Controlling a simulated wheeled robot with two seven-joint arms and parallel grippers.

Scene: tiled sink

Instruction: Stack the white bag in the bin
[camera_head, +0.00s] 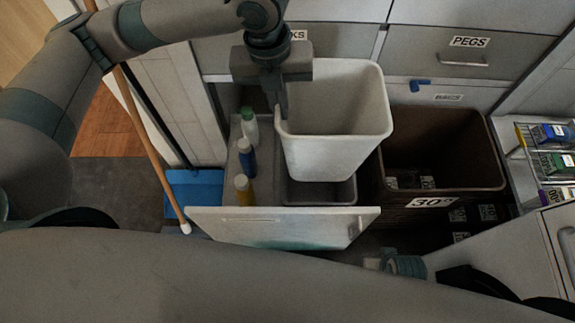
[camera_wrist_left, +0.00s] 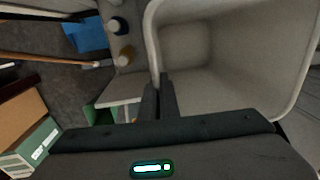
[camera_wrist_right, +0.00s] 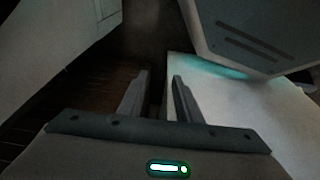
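A white, open-topped, bag-like bin (camera_head: 335,150) stands tilted above a grey bin (camera_head: 322,190) in the pulled-out drawer. It looks empty inside, and its inside also fills the upper right of the left wrist view (camera_wrist_left: 235,60). My left gripper (camera_head: 282,108) points down at its left rim. In the left wrist view my left fingers (camera_wrist_left: 158,88) are close together with the rim between them. A dark brown bin (camera_head: 440,150) labelled 30 stands to the right. My right gripper (camera_wrist_right: 158,88) has its fingers apart with nothing between them.
Several bottles (camera_head: 246,158) stand left of the white bin. The drawer front (camera_head: 285,225) stands before it. A broom handle (camera_head: 145,130) and a blue dustpan (camera_head: 195,190) are at left. A rack of small boxes (camera_head: 553,150) is at right. Drawers (camera_head: 450,60) line the back.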

